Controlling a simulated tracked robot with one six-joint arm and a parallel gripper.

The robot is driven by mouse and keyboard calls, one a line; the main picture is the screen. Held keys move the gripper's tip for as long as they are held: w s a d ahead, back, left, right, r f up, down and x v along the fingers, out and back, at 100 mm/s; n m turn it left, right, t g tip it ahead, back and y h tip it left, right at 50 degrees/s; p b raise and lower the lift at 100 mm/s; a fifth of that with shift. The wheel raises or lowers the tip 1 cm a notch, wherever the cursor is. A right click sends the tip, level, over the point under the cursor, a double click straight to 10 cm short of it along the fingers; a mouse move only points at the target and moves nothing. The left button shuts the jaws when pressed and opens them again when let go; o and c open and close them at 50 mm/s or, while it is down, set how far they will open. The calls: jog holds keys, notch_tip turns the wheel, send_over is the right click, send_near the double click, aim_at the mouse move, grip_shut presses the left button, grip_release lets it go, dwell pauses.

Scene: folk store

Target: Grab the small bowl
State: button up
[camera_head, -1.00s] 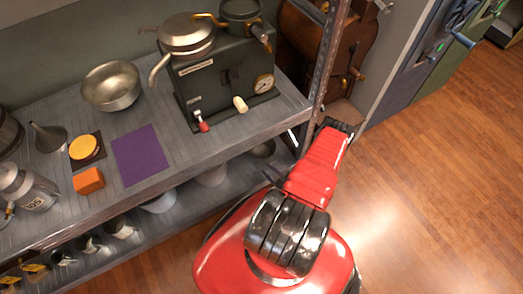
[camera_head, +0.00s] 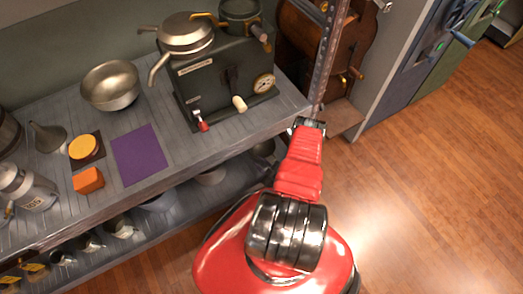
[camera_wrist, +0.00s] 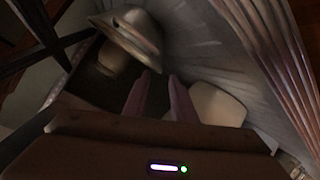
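A metal bowl (camera_head: 111,86) sits on the upper shelf at the left. A smaller rounded vessel (camera_head: 263,149) shows in part on the lower shelf, under the shelf edge. In the wrist view a pale metal bowl-like thing (camera_wrist: 132,37) lies beyond my fingers, and a pale rounded thing (camera_wrist: 217,105) is just right of them. I cannot tell for sure which is the small bowl. My gripper (camera_wrist: 158,92) has its two fingers apart, with nothing visibly held between them. In the head view my arm's end is by the shelf's right post, and the fingers are not clear.
The upper shelf (camera_head: 215,150) holds a dark machine (camera_head: 225,80), a purple sheet (camera_head: 139,155), an orange block (camera_head: 88,180) and a funnel (camera_head: 48,137). A metal post (camera_head: 327,50) stands close to my arm. The wooden floor (camera_head: 430,190) at the right is clear.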

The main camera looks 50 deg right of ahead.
jog(key=shift+w+f, duration=0.1)
jog(key=shift+w, duration=0.2)
jog(key=shift+x, duration=2.65)
jog(key=shift+d, duration=0.1)
jog(key=shift+c, duration=0.4)
grip_shut()
